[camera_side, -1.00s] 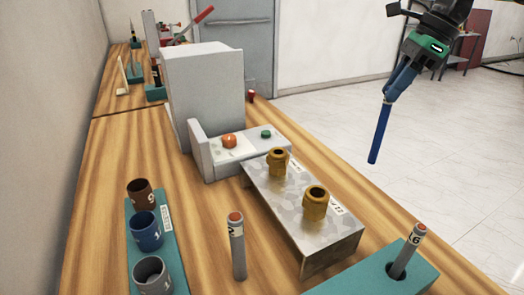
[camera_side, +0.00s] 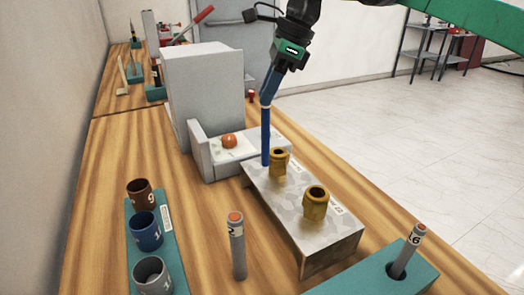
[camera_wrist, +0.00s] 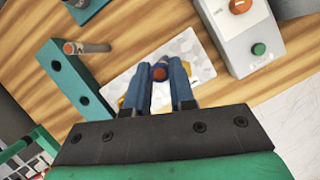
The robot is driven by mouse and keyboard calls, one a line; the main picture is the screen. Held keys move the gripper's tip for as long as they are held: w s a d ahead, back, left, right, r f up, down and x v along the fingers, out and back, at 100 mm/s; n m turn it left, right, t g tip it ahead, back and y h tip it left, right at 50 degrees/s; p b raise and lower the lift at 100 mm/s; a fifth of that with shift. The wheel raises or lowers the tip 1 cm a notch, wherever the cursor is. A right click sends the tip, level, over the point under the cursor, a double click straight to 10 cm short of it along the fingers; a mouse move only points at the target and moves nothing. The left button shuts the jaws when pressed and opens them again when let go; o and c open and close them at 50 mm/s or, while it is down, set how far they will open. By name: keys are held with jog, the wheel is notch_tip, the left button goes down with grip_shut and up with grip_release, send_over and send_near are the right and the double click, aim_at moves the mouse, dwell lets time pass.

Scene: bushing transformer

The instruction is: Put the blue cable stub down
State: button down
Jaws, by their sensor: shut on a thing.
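The blue cable stub (camera_side: 265,135) hangs nearly upright from my gripper (camera_side: 271,85). The gripper's blue fingers are shut on its upper end. In the side view its lower end overlaps the far end of the grey metal block, next to the farther brass bushing (camera_side: 279,163); I cannot tell whether it touches. In the wrist view, the stub's end (camera_wrist: 160,72) shows between the two fingertips, with the block behind it. The nearer brass bushing (camera_side: 315,203) stands on the same block (camera_side: 331,240).
A teal holder (camera_side: 168,235) carries brown, blue and grey cups at the left. A grey stub (camera_side: 237,245) stands on the table, another (camera_side: 407,252) in a teal block (camera_side: 385,280). A grey machine (camera_side: 205,95) with an orange button (camera_side: 229,141) stands behind.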

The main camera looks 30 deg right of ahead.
jog(key=a+f+n, duration=0.1)
jog(key=a+f, duration=0.2)
jog(key=a, duration=0.8)
notch_tip(320, 180, down, 8)
jog(key=shift+w, duration=0.15)
jog(key=shift+f, duration=0.2)
jog(key=c, duration=0.7)
grip_release()
jog(key=shift+c, duration=0.2)
